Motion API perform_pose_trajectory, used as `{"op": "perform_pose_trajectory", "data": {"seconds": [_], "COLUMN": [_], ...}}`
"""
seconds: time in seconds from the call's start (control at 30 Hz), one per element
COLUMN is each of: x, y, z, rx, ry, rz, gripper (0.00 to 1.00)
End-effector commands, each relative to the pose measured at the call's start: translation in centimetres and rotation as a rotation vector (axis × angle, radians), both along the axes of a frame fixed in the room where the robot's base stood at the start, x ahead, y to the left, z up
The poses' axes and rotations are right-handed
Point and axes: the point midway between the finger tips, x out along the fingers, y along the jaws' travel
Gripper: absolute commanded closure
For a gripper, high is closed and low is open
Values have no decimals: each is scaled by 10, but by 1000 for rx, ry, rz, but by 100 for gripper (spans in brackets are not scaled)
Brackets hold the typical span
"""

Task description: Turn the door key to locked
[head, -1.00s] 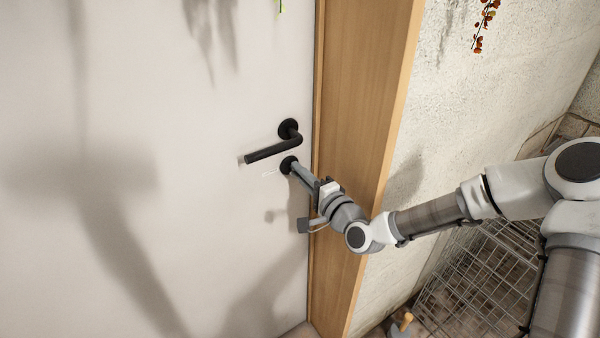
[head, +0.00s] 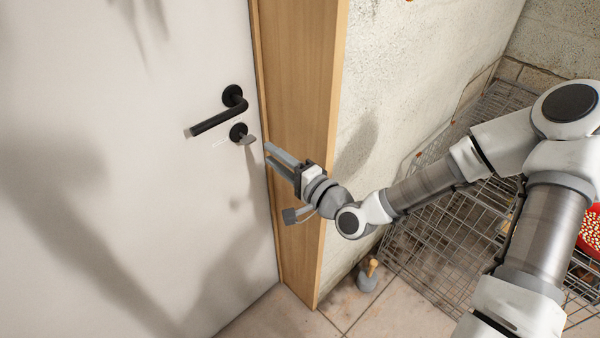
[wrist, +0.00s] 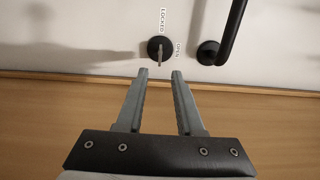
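The key (head: 248,141) sticks out of a round black lock plate (head: 238,132) on the white door, below the black lever handle (head: 222,116). In the wrist view the key (wrist: 161,56) stands upright in the picture, in line with the LOCKED label (wrist: 164,20) above the plate. The OPEN label (wrist: 178,50) is to the right of the plate. My gripper (head: 267,153) is open and empty, to the right of the key and apart from it. In the wrist view its two fingertips (wrist: 160,73) are spread just below the key.
The wooden door frame (head: 295,100) stands close behind my gripper. A wire cage (head: 440,240) is to the right along the rough wall. A small grey object with a wooden handle (head: 368,276) stands on the tiled floor. The door left of the lock is clear.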

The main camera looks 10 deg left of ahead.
Motion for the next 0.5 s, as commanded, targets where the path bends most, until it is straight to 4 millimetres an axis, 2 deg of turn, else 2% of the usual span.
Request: {"op": "perform_pose_trajectory", "data": {"seconds": [0.03,0.23,0.3,0.5], "x": [-7,-37,-40,-48], "y": [-11,-45,-49,-59], "z": [0,1,6,5], "rx": [-2,0,0,0], "ry": [3,3,4,3], "rz": [-4,-4,-2,-2], "gripper": [64,64,64,64]}}
